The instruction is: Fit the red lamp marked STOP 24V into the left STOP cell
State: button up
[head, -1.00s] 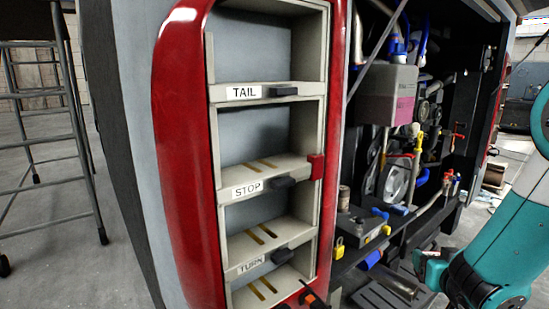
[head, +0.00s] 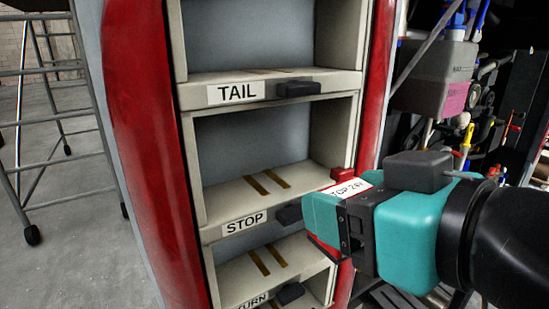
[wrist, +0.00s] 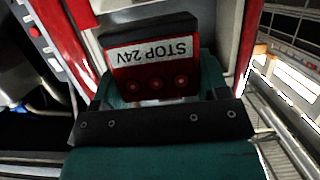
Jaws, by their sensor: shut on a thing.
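My gripper (head: 345,215) is shut on the red lamp.
The TAIL cell (head: 245,40) is above and the TURN cell (head: 262,262) below, both open-fronted. Red curved trim (head: 150,150) borders the rack. Engine-bay parts fill the right; a metal ladder stands left.

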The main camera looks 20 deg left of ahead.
jog(key=shift+w+a+r+p, duration=0.35)
jog(key=shift+w+a+p, duration=0.4)
jog(key=shift+p, duration=0.1)
jog(key=shift+w+a+r+p, duration=0.1)
jog(key=shift+w+a+p, duration=0.1)
jog(key=shift+p, duration=0.8)
jog(key=p, duration=1.1)
send_near(255, 149)
jog(key=shift+f+x, duration=0.2)
jog(key=shift+x, duration=1)
jog(key=w+a+p, duration=0.2)
jog(key=a, duration=0.1)
jog(key=shift+w+a+r, duration=0.1)
jog(key=shift+w+a, duration=0.1)
jog(key=shift+w, duration=0.2)
jog(key=shift+s+d+f+p, duration=0.1)
jog(key=shift+s+f+p, duration=0.05)
jog(key=shift+f+p, duration=0.25)
jog(key=shift+f, duration=0.1)
